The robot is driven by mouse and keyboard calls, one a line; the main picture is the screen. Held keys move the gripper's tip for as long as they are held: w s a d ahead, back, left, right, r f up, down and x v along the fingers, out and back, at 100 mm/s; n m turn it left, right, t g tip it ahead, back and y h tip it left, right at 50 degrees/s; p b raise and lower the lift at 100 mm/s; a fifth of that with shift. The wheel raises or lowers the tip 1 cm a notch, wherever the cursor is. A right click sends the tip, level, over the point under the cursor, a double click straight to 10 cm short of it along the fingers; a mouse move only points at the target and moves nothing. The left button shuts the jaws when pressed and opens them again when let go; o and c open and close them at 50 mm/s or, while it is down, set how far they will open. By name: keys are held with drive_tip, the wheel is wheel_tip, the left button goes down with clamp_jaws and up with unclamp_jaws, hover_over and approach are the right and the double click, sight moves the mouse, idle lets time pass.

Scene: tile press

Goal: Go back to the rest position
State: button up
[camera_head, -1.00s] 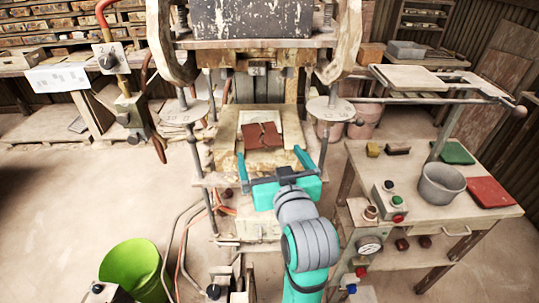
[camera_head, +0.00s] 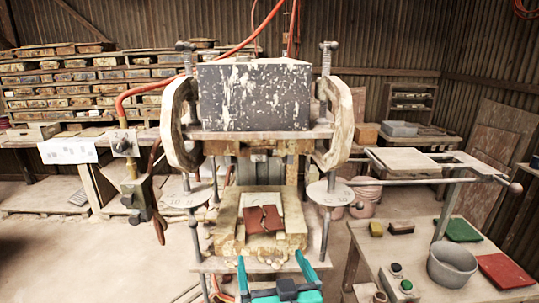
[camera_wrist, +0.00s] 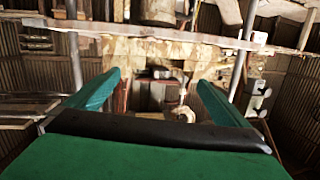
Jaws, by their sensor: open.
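My gripper (camera_head: 280,266) is at the bottom middle of the head view, in front of the tile press (camera_head: 254,95). Its two teal fingers are apart, with nothing seen between them. In the wrist view the open fingers (camera_wrist: 158,92) frame a blurred pale part of the press. A red-brown tile (camera_head: 263,223) with a crack or split in it lies on the press bed (camera_head: 229,243), beyond the fingertips and apart from them. The rest of my arm is mostly out of view below.
A side table (camera_head: 387,249) at right holds a grey pot (camera_head: 452,266), a red tile (camera_head: 503,270), a green tile (camera_head: 457,230) and a button box (camera_head: 399,286). Racks of tiles (camera_head: 85,85) line the back left. Open floor (camera_head: 90,255) lies at left.

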drive_tip(key=s+f+m+h, duration=0.2)
drive_tip(key=s+f, duration=0.5)
drive_tip(key=f, duration=0.5)
drive_tip(key=s+f+m+h, duration=0.1)
drive_tip(key=s+f, duration=0.7)
drive_tip(key=f, duration=0.3)
drive_tip(key=s+f, duration=0.2)
drive_tip(key=s, duration=0.9)
drive_tip(key=s+f+n, duration=0.1)
drive_tip(key=s+f, duration=0.1)
drive_tip(key=s, duration=1)
drive_tip(key=shift+s+a+f, duration=0.25)
drive_tip(key=shift+a, duration=0.1)
drive_tip(key=shift+c, duration=0.3)
